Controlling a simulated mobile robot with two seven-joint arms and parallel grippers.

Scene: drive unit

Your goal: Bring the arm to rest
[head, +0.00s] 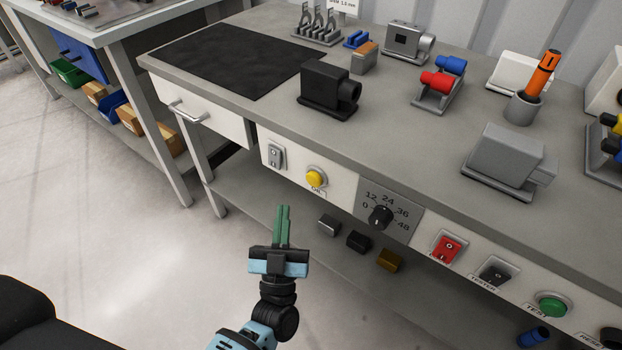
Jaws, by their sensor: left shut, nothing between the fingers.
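My left gripper (282,226) shows in the head view at the lower middle. Its two green fingers are together and point up in the picture, with nothing between them. It is in front of the workbench's front panel, below the yellow button (316,177) and left of the black rotary knob (380,217). It appears apart from the bench. My right gripper is not in view.
The grey workbench (400,135) carries a black mat (238,55), a black device (330,90) and a grey device (508,160). A drawer handle (188,111) sticks out at left. A red switch (446,250) and green button (551,305) sit on the panel. Floor (110,230) at left is clear.

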